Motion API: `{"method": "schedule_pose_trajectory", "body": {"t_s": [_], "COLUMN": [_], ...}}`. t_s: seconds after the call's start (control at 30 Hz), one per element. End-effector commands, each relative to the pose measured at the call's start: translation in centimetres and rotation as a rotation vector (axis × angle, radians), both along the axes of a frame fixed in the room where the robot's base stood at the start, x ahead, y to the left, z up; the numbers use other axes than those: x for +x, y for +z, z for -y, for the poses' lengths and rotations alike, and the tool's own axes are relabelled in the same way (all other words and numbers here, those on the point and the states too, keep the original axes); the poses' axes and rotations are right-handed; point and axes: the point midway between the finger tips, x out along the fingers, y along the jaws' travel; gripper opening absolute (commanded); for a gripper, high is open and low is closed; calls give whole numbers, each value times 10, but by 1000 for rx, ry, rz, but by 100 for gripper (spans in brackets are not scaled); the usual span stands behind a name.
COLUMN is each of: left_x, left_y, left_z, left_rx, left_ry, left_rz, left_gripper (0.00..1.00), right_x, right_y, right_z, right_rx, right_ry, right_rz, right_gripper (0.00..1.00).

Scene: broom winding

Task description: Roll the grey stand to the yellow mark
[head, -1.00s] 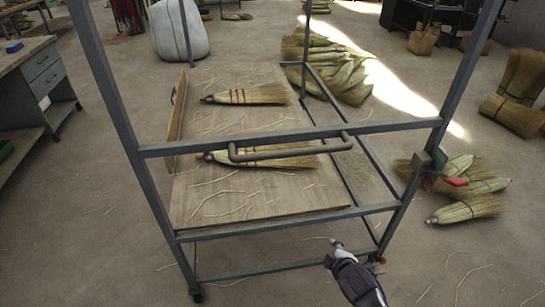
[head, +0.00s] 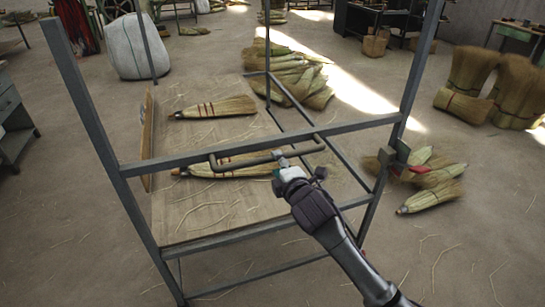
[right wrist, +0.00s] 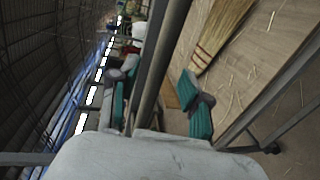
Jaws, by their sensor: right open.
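The grey stand (head: 345,129) is a tall metal frame with a wooden shelf, standing in front of me. Its bent grey handle (head: 238,162) sticks out from the near crossbar. I cannot tell whether either finger touches the handle. My left gripper is not in view. No yellow mark shows.
Two brooms (head: 215,107) lie on the shelf among loose straw. More brooms (head: 432,182) lie on the floor right of the stand, and a pile (head: 290,75) lies behind it. A pale sack (head: 137,47) stands at the back left. A workbench (head: 12,125) is at the left edge.

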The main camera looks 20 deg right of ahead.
Motion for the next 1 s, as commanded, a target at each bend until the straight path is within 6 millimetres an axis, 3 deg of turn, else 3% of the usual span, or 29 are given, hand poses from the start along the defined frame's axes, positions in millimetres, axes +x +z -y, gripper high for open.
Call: {"method": "schedule_pose_trajectory", "body": {"t_s": [0.1, 0.3, 0.67, 0.93, 1.0], "left_x": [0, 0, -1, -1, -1], "left_y": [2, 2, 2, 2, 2], "left_z": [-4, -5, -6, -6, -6], "left_rx": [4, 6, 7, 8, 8], "left_ry": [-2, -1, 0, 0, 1], "left_rz": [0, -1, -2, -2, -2], "left_gripper": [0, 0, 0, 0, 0], "right_x": [22, 43, 47, 47, 47], "right_y": [-4, -8, -10, -10, -10], "right_z": [-1, -1, -2, -2, -2], "right_rx": [1, 0, 0, 0, 0], "right_ry": [-1, 0, 1, 0, 0], "right_rz": [-1, 0, 0, 0, -1], "right_gripper": [48, 48, 48, 4, 0]}}
